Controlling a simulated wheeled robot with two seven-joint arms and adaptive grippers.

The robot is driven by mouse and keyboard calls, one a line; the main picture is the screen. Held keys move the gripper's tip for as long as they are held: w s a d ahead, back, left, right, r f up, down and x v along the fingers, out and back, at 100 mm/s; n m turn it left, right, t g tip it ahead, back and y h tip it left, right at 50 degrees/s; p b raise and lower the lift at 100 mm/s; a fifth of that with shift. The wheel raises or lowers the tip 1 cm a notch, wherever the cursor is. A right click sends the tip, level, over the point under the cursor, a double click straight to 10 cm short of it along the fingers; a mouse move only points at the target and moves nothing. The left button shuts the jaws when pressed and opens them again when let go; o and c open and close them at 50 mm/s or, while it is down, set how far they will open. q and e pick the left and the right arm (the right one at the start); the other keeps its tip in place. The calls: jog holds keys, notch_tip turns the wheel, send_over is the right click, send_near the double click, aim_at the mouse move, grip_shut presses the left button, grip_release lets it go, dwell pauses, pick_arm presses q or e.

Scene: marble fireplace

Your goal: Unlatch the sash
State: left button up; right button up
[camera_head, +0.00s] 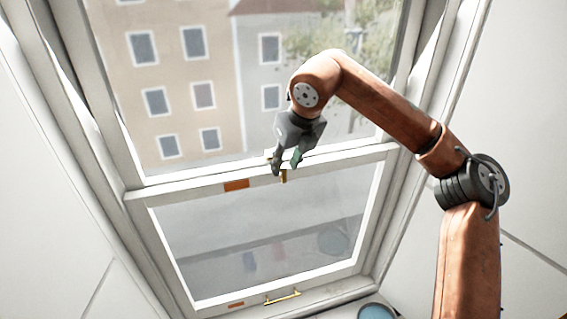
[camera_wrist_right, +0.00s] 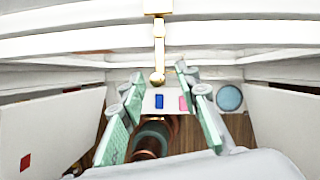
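The window sash has a white lower frame (camera_head: 375,215) and stands closed against the white meeting rail (camera_head: 205,187). A brass latch (camera_head: 283,177) sits on that rail and is partly hidden behind my right gripper (camera_head: 286,167). In the right wrist view the latch lever (camera_wrist_right: 159,48) hangs straight down in the picture and ends in a round knob (camera_wrist_right: 157,78). My right gripper's green-padded fingers are spread apart, with the knob between their tips. I see a gap on each side of the knob; no finger clearly touches it. My left gripper is not in view.
An orange tag (camera_head: 236,185) is on the meeting rail, left of the latch. A brass pull handle (camera_head: 282,297) is on the sash's bottom rail. A blue round object (camera_head: 376,311) stands at the lower right. White walls flank the window.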

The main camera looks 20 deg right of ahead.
jog(key=shift+x, duration=0.8)
jog(key=shift+a, duration=0.2)
jog(key=shift+f, duration=0.1)
jog(key=shift+c, duration=0.2)
grip_shut()
